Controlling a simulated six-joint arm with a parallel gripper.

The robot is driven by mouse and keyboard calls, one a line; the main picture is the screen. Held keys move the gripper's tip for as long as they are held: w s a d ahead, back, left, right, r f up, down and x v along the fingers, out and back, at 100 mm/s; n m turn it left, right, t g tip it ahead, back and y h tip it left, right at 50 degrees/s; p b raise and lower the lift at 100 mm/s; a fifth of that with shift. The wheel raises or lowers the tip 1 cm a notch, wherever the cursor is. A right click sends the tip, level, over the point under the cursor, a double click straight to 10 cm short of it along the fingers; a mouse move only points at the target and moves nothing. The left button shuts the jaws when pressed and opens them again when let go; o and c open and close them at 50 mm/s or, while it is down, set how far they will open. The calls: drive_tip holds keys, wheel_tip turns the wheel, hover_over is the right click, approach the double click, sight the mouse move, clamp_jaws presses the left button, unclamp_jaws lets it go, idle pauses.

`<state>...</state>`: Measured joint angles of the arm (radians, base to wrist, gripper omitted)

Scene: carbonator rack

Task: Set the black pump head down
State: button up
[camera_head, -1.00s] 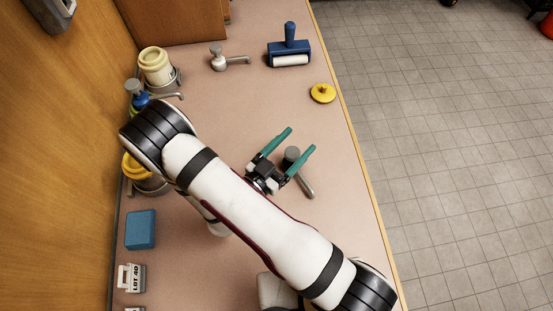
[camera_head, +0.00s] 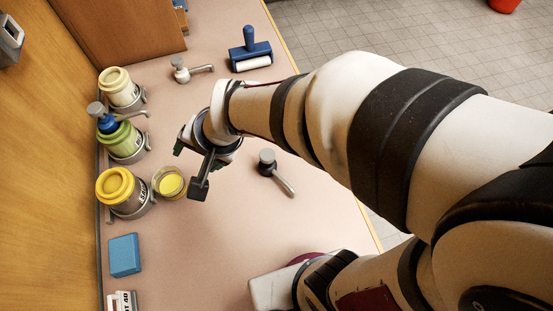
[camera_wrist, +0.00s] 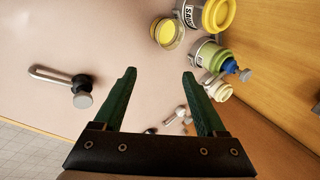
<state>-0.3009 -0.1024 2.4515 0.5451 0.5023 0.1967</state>
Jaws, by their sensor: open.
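The black pump head (camera_head: 267,158), with a grey cap and a thin grey spout, lies on the counter to the right of my gripper. In the wrist view the pump head (camera_wrist: 80,84) is at the left, clear of both fingers. My gripper (camera_wrist: 158,75) is open, its two green fingers apart with nothing between them. In the head view my gripper (camera_head: 208,146) is over the counter between the jars and the pump head, its fingers mostly hidden by the wrist.
A green jar (camera_head: 123,140) with a blue-collared pump, a yellow-rimmed jar (camera_head: 118,186) and a cream jar (camera_head: 119,88) line the left wall. A small yellow-filled cup (camera_head: 169,183) stands nearby. A silver pump head (camera_head: 182,70), blue roller (camera_head: 249,50) and blue block (camera_head: 124,255) lie around.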

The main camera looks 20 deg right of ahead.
drive_tip(key=s+d+r+n+g+h, duration=0.1)
drive_tip(key=s+d+g, duration=0.3)
drive_tip(key=s+d, duration=0.7)
drive_tip(key=s+r+h, duration=0.1)
drive_tip(key=s, duration=0.3)
drive_tip(key=shift+s+d+r+h, duration=0.2)
drive_tip(key=shift+d+r+h, duration=0.1)
drive_tip(key=shift+r, duration=0.1)
